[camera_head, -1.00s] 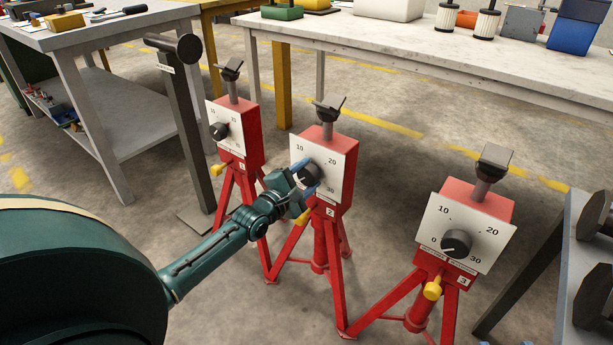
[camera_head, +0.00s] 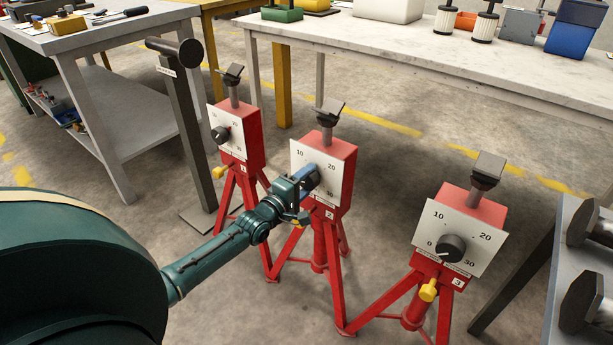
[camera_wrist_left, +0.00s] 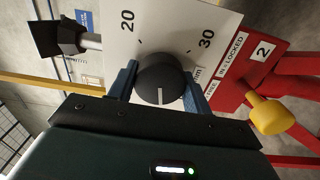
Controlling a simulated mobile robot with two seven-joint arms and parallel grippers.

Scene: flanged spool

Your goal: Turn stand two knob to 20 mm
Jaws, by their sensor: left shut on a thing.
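Stand two is a red tripod stand with a white dial plate (camera_head: 300,155) in the middle of the head view. Its black knob (camera_wrist_left: 160,78) sits between the blue fingers of my left gripper (camera_head: 311,179), which is shut on it. In the left wrist view the fingers (camera_wrist_left: 162,82) lie on both sides of the knob. The knob's white line points down in that picture, away from the printed 20 (camera_wrist_left: 127,21) and 30 (camera_wrist_left: 206,39). The 0 and 10 marks are hidden there. My right gripper is not in view.
Stand two's yellow lock knob (camera_wrist_left: 272,114) sticks out beside its dial. Stand one (camera_head: 238,135) is to the left and stand three (camera_head: 470,225) to the right, each with a dial. A dark post (camera_head: 187,130) stands at left. A white-topped table (camera_head: 420,55) is behind.

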